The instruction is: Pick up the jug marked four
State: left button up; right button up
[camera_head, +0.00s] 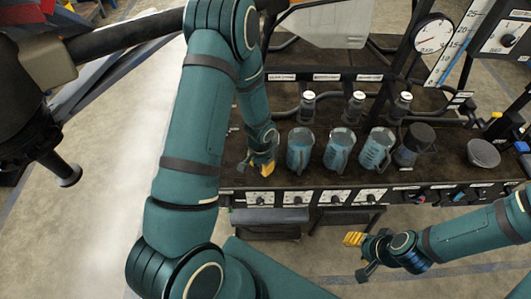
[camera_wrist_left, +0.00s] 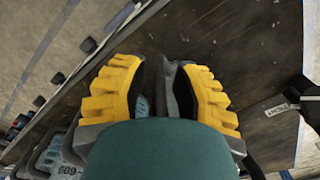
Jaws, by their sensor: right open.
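Three clear bluish jugs stand in a row on the dark counter: the left jug (camera_head: 300,150), the middle jug (camera_head: 339,150) and the right jug (camera_head: 376,151). A darker jug (camera_head: 413,146) stands to their right. I cannot read a four on any of them. My left gripper (camera_head: 262,168) is low over the counter, just left of the left jug and apart from it. My right gripper (camera_head: 360,256) is open and empty in front of the counter.
Several dark bottles with pale caps (camera_head: 308,100) stand behind the jugs. A grey bowl (camera_head: 483,153) is at the right. A labelled dial panel (camera_head: 295,197) runs along the counter's front. A round gauge (camera_head: 433,34) rises at the back right.

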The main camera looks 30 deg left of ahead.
pick_arm(q)
grip_shut()
